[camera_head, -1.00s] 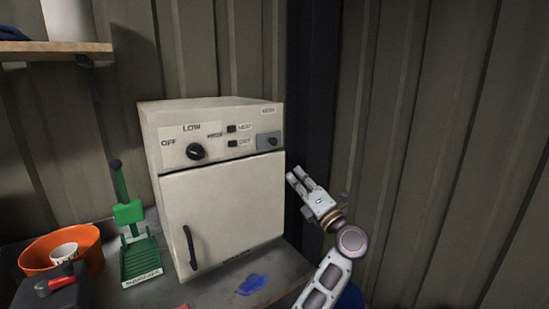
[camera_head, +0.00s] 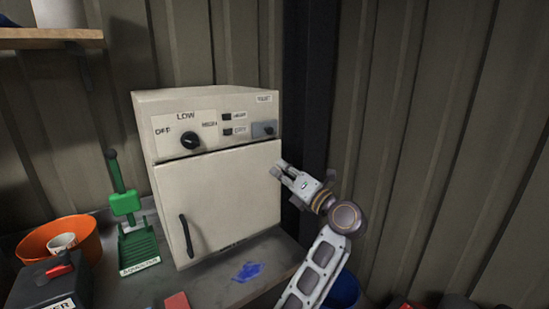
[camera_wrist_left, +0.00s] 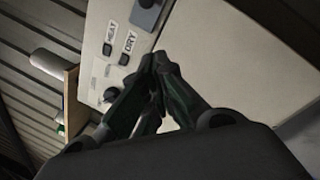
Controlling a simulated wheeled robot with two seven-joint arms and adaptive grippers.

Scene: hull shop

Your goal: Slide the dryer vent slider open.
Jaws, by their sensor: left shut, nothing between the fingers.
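The dryer (camera_head: 215,190) is a cream box on the bench. Its vent slider (camera_head: 264,129) is a small grey plate with a dark knob, at the right end of the control panel under a label. The slider's plate also shows at the top edge of the left wrist view (camera_wrist_left: 147,12), partly cut off. My left gripper (camera_head: 279,168) is shut and empty, just below the slider by the dryer's upper right door edge. In the left wrist view its fingertips (camera_wrist_left: 160,62) meet in front of the panel, apart from the slider. My right gripper is not in view.
A dial (camera_head: 191,141) and two small switches (camera_head: 227,117) are on the panel. A door handle (camera_head: 186,235) sits low left. A green tool stand (camera_head: 136,245) and orange bowl (camera_head: 88,238) are at left. Corrugated walls close in behind and right.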

